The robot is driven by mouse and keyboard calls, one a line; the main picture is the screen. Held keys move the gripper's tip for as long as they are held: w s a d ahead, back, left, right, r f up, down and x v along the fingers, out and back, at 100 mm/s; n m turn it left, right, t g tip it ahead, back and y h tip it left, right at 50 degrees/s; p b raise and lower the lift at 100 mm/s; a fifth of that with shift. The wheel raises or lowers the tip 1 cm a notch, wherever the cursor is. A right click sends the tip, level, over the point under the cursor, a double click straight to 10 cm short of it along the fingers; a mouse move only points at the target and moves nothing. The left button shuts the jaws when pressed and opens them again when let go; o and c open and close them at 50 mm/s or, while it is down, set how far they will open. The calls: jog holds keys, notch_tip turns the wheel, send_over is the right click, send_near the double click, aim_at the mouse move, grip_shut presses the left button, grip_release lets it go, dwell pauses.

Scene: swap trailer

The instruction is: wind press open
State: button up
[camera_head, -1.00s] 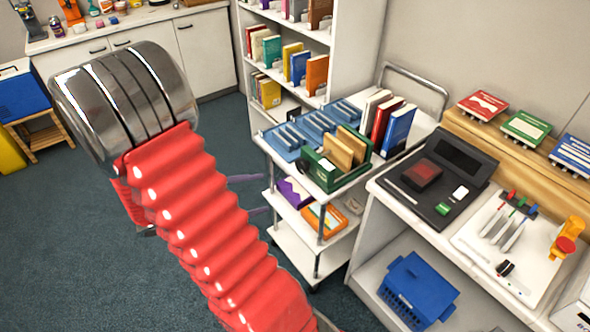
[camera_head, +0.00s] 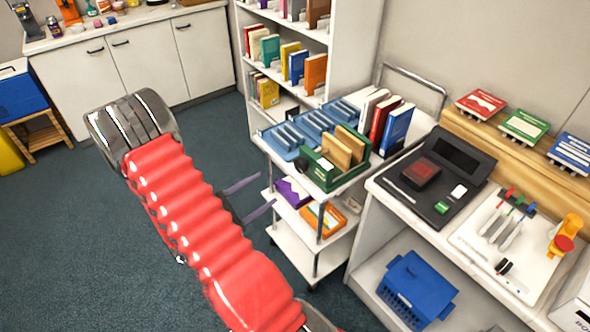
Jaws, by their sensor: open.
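My gripper (camera_head: 266,190) shows beyond my red ribbed arm, its two thin purple-grey fingers apart and empty. They point right toward the lower shelves of the white cart, and how far they stand from it is hard to tell. I cannot tell for sure which thing is the press. A small orange device with a red knob (camera_head: 565,243) stands on a white board on the right counter.
A dark machine (camera_head: 440,178) sits on the right counter, with a blue basket (camera_head: 418,290) below. A bookcase (camera_head: 345,45) stands behind.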

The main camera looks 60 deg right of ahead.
aim_at(298, 168)
jog(key=shift+d, duration=0.1)
jog(key=shift+x, duration=6.8)
jog(key=shift+c, duration=0.4)
jog(key=c, duration=1)
